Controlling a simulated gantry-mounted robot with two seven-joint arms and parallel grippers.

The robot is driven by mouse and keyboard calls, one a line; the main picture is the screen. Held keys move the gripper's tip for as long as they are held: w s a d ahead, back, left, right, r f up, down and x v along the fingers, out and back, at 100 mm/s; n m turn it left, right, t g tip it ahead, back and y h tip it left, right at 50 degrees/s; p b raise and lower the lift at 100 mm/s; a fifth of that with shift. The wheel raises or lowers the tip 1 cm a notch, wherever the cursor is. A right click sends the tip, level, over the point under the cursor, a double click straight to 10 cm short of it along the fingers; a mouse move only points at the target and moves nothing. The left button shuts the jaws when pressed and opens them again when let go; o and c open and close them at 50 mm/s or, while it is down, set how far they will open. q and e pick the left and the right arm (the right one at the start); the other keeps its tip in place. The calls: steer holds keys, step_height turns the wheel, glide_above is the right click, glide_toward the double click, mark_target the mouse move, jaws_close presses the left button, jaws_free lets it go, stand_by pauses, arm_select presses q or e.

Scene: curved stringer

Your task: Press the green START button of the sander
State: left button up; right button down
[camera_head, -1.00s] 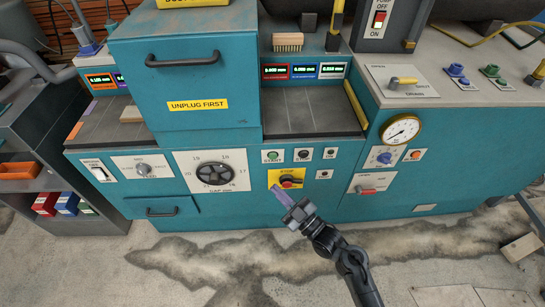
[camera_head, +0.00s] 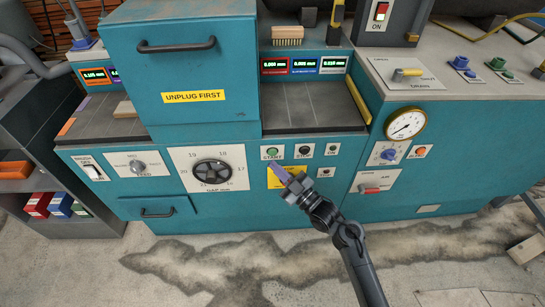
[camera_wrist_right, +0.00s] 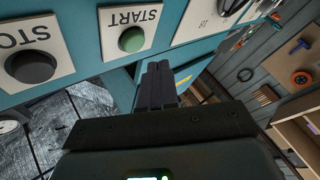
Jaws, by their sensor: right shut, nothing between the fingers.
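The green START button (camera_head: 272,154) sits on a white plate on the sander's teal front, left of the black STOP button (camera_head: 303,151). My right gripper (camera_head: 277,170) is shut and empty, its fingertips just below the START plate and in front of the yellow plate (camera_head: 288,183). In the right wrist view the START button (camera_wrist_right: 131,39) shows upside down, and the shut fingers (camera_wrist_right: 158,72) point up at the panel beside its plate. I cannot tell whether the fingertips touch the panel; the button's face is uncovered there. My left gripper is not in view.
A large GAP dial (camera_head: 212,172) lies left of the START button. A pressure gauge (camera_head: 404,125) sticks out further right. The stained floor (camera_head: 210,265) in front is mostly clear.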

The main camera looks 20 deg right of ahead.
mark_target(273, 153)
steer(key=shift+w+d, duration=0.25)
steer(key=shift+w, duration=0.5)
steer(key=shift+w+b, duration=0.15)
steer(key=shift+b, duration=0.15)
stand_by(1.4)
steer(key=shift+w+d, duration=0.1)
steer(key=shift+w, duration=0.15)
